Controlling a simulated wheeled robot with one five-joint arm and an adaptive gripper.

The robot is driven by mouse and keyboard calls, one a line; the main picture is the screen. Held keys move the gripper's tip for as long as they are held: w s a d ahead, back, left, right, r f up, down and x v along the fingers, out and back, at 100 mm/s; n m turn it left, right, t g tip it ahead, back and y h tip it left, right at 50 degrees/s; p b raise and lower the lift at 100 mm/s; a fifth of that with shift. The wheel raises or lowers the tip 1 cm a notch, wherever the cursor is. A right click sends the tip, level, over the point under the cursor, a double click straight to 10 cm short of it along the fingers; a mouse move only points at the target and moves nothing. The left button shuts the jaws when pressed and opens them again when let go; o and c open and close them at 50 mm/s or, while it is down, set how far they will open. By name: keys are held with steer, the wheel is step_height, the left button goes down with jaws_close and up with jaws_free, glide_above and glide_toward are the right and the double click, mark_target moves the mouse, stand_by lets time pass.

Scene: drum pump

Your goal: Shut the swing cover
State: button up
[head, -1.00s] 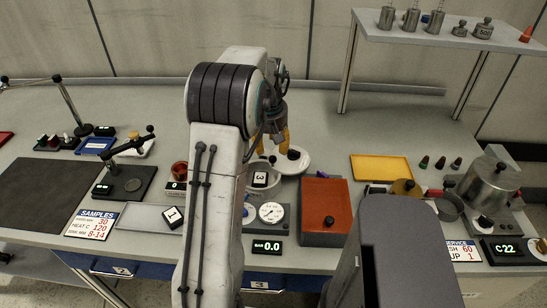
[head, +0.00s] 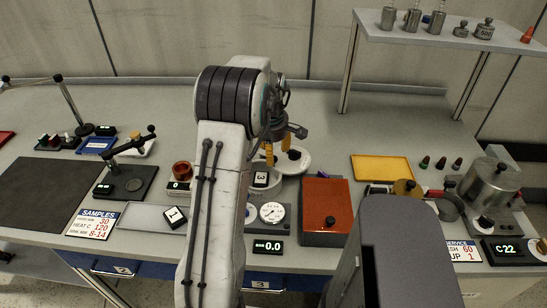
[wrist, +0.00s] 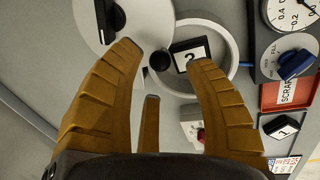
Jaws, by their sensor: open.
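The swing cover (head: 300,165) is a pale round disc with a black handle, behind and to the right of the round pale-rimmed chamber (wrist: 233,68). It also shows in the wrist view (wrist: 150,22), swung aside and only slightly overlapping the chamber's edge. The chamber's opening is mostly uncovered. A small black ball knob (wrist: 160,61) sits near where the two meet. A numbered block (head: 260,179) stands at the chamber. My gripper (head: 268,152) has yellow-brown fingers spread open above them. In the wrist view the knob lies between the fingertips (wrist: 166,58). No contact is visible.
A dial gauge (head: 271,213) and an orange-topped box (head: 326,205) stand in front and to the right. A yellow tray (head: 381,168) lies farther right. A weight shelf (head: 450,35) stands at the back right. The bench behind the cover is clear.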

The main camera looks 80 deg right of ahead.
steer(key=shift+d+f, duration=0.15)
steer(key=shift+f, duration=0.75)
steer(key=shift+d+f, duration=0.15)
steer(key=shift+f, duration=0.75)
steer(key=shift+o, duration=0.2)
jaws_close()
